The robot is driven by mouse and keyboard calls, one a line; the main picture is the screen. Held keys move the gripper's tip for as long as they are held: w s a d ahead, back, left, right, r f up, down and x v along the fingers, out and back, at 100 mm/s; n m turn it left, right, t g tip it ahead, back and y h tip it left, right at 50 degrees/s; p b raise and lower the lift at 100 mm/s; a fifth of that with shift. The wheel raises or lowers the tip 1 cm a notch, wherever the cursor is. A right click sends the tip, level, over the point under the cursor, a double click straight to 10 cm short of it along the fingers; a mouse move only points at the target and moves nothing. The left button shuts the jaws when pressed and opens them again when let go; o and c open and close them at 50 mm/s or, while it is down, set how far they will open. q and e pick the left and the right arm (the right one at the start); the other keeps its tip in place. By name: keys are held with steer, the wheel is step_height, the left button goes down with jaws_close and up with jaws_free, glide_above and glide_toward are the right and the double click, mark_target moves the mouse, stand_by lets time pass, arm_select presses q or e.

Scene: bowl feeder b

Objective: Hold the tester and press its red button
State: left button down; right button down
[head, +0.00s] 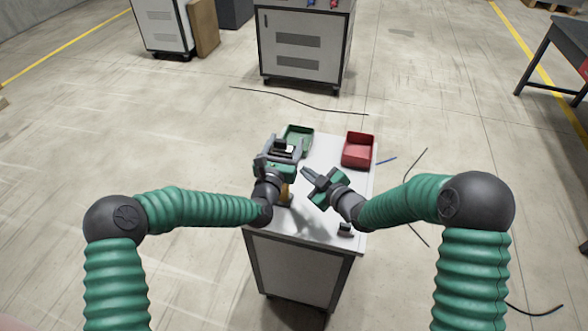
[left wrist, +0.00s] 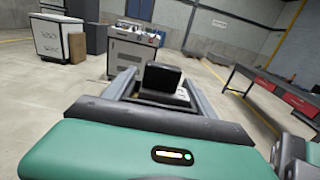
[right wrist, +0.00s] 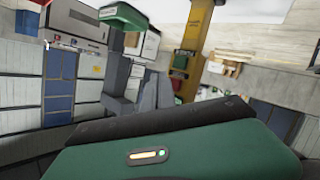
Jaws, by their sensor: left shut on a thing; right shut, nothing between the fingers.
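The tester (head: 281,144) is a small dark block with a pale panel, held above the table's left side. My left gripper (head: 284,151) is shut on it. In the left wrist view the tester (left wrist: 163,78) stands up between the two grey fingers. Its red button cannot be made out in any view. My right gripper (head: 306,172) is shut and empty, a little right of and nearer than the tester, apart from it. In the right wrist view its fingers (right wrist: 138,88) are together.
A white-topped table (head: 322,160) carries a green bin (head: 299,139) at the back left and a red bin (head: 358,150) at the back right. A small dark object (head: 345,229) lies at the front right.

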steer(key=shift+w+a+r, duration=0.1)
steer(key=shift+a, duration=0.3)
steer(key=shift+w+a, duration=0.1)
steer(key=shift+a, duration=0.4)
stand_by(0.8)
steer(key=shift+s+d, duration=0.25)
steer(key=shift+d, duration=0.6)
steer(key=d, duration=0.1)
steer(key=s+d, duration=0.1)
steer(key=d, duration=0.3)
steer(key=shift+s, duration=0.25)
steer(key=shift+a, duration=0.1)
arm_select(q)
steer(key=shift+c, duration=1)
jaws_free()
